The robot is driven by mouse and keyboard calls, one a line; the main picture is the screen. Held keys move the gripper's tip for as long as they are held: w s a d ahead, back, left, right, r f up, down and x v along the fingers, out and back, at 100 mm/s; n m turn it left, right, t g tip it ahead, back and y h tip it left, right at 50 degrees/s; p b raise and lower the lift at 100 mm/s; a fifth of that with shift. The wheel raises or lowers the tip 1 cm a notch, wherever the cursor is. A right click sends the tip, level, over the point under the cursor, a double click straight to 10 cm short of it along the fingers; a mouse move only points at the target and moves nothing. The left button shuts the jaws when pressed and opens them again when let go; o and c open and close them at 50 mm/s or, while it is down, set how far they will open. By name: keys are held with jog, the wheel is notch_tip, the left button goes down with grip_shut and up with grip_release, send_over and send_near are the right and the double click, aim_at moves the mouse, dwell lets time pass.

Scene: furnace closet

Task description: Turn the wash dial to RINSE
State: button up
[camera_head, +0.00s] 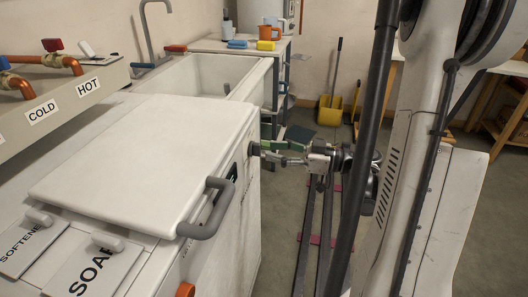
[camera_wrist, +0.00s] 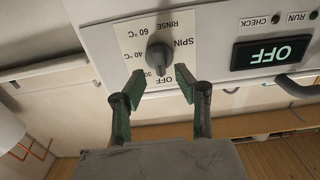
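The wash dial is a dark grey knob (camera_wrist: 158,57) on a white label plate on the washer's front panel. Around it are the words RINSE, SPIN, 60 °C, 40 °C and 30 °C. I see clear gaps between pads and knob. In the head view my gripper (camera_head: 270,151) is at the washer's front face, and its fingers partly hide the dial.
The display (camera_wrist: 272,52) reads OFF, beside the CHECK and RUN lights. The washer's white lid (camera_head: 150,150) has a grey handle (camera_head: 207,208) projecting at the front edge. A sink (camera_head: 205,75) stands behind. The floor in front holds dark rails and a yellow dustpan (camera_head: 331,110).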

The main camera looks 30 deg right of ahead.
aim_at(256, 149)
jog(key=shift+x, duration=1.75)
grip_shut()
